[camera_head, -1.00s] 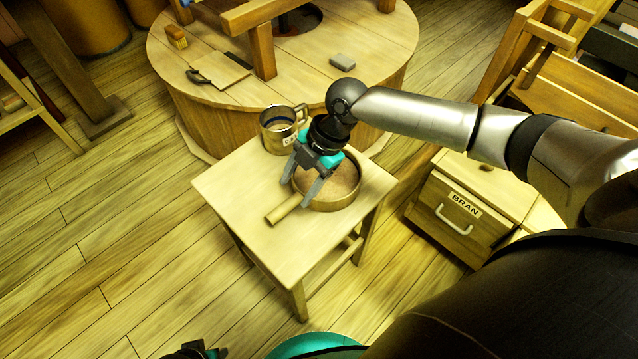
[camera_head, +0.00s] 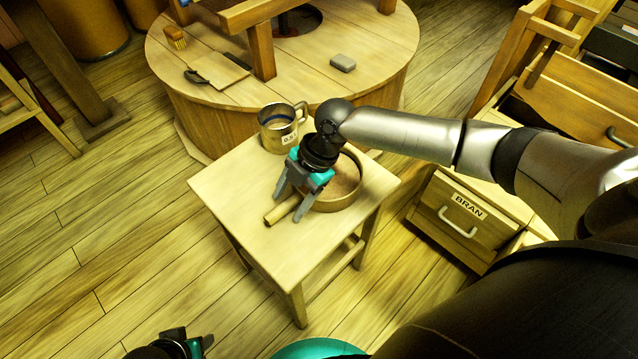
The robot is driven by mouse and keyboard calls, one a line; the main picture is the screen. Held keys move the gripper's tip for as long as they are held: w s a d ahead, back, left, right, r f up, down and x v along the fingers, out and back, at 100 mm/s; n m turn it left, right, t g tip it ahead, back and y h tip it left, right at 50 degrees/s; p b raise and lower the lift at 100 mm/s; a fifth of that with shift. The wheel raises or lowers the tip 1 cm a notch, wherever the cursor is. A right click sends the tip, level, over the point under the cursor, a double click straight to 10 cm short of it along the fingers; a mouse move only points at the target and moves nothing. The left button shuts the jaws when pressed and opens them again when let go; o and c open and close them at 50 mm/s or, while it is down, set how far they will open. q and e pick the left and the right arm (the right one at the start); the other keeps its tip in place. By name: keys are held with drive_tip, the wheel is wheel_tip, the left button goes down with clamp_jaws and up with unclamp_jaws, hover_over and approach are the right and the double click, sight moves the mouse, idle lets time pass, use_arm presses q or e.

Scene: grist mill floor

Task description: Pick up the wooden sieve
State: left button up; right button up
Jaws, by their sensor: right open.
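The wooden sieve (camera_head: 347,192) is a round, shallow rimmed pan with a stubby handle (camera_head: 276,214). It lies on the small wooden table (camera_head: 231,190), its handle pointing to the lower left. My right gripper (camera_head: 287,208) is open, with its two fingers apart, over the handle near the rim. I cannot tell whether the fingers touch it. The gripper hides part of the handle and the sieve's left side. My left gripper (camera_head: 206,343) shows only partly at the bottom edge, away from the table; its jaws are not clear.
A metal mug (camera_head: 276,134) stands at the table's back corner, close to my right gripper. Behind is a round wooden platform (camera_head: 215,117) with a brush (camera_head: 175,38), a board (camera_head: 222,72) and a grey block (camera_head: 343,62). A bin marked BRAN (camera_head: 440,225) stands at right.

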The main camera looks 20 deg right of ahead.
clamp_jaws()
idle(0.5)
idle(0.3)
